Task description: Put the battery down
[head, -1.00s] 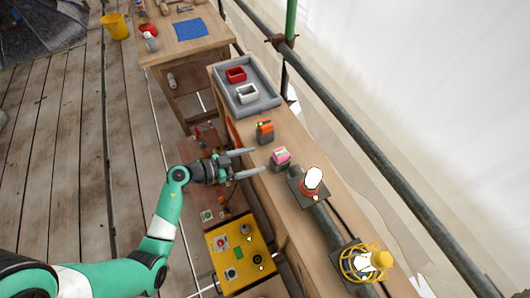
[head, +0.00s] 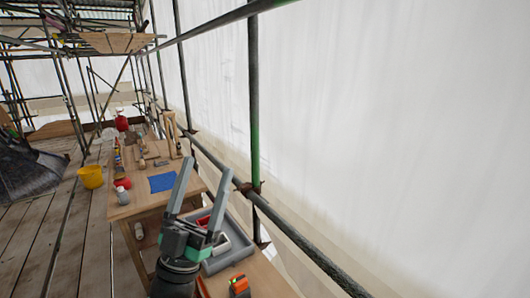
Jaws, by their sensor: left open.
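My left gripper (head: 207,170) is open, its two fingers pointing up in the picture with nothing between them. It shows in front of the grey tray (head: 242,254) on the near bench and hides part of it. A small orange and dark block (head: 239,285) stands on the bench at the bottom edge of the view, below and right of the gripper. I cannot tell whether this block is the battery. My right gripper is not in view.
The grey tray holds a red container (head: 203,221) and a white one, partly hidden by the gripper. A farther wooden table carries a blue cloth (head: 162,183), bottles and tools. A yellow bucket (head: 91,177) stands on the planks. Scaffold rails (head: 300,240) run along the right.

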